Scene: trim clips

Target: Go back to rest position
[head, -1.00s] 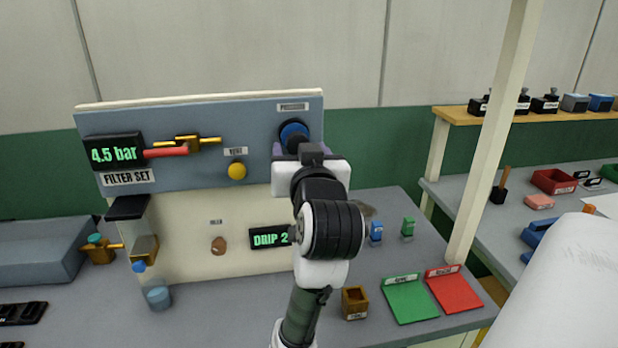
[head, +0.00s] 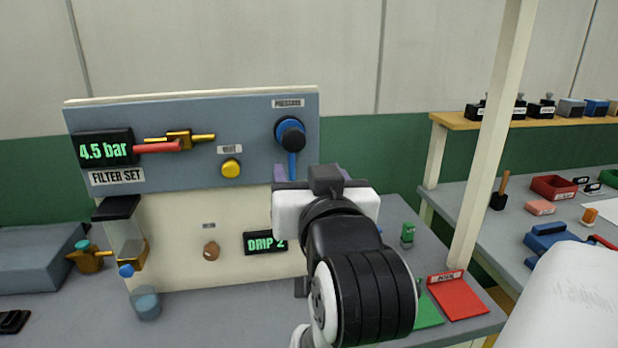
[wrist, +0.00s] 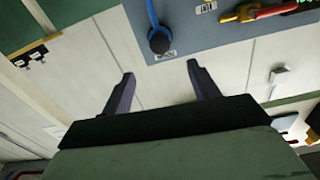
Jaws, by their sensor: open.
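In the head view my arm stands in front of the right part of the filter panel (head: 250,115). My wrist hides most of the fingers there. The blue and black pressure knob (head: 290,134) is clear of the gripper, above it. It also shows in the wrist view (wrist: 159,41), beyond the fingers and apart from them.
The panel carries a 4.5 bar display (head: 104,149), a red-handled valve (head: 157,147) and a yellow button (head: 231,169). A red tray (head: 459,298) and a partly hidden green tray (head: 429,314) lie at right. A cream post (head: 487,135) stands right of my arm.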

